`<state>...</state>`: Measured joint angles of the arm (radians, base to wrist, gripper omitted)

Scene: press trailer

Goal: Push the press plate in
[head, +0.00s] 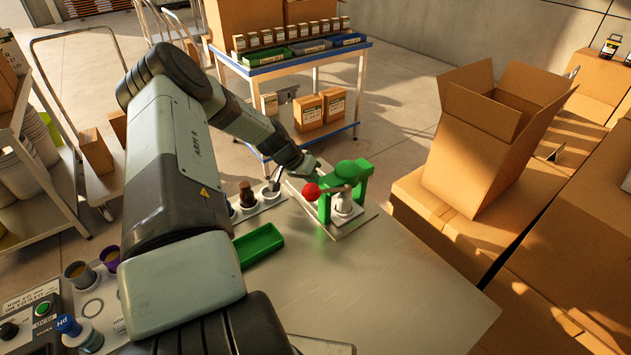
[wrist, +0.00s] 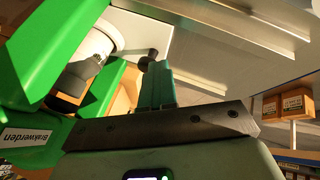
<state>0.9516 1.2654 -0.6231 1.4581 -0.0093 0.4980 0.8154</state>
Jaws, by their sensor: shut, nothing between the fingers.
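A green press (head: 358,190) stands on a pale base plate on the table, with a red ball knob (head: 312,191) on its left side and a rounded green plate (head: 346,169) on top. I cannot tell for sure which part is the press plate. A pale bottle-like part (head: 343,203) stands inside the press frame. My gripper (head: 312,168) is just behind and left of the press, near the red knob. In the wrist view its teal fingers (wrist: 158,85) are together and empty, beside the green frame (wrist: 38,50). Contact cannot be told.
A green tray (head: 262,246) lies left of the press, with a row of small holders (head: 245,203) behind it. The table front (head: 360,290) is clear. Cardboard boxes (head: 480,150) stand at right, and a blue-edged cart (head: 300,62) stands behind.

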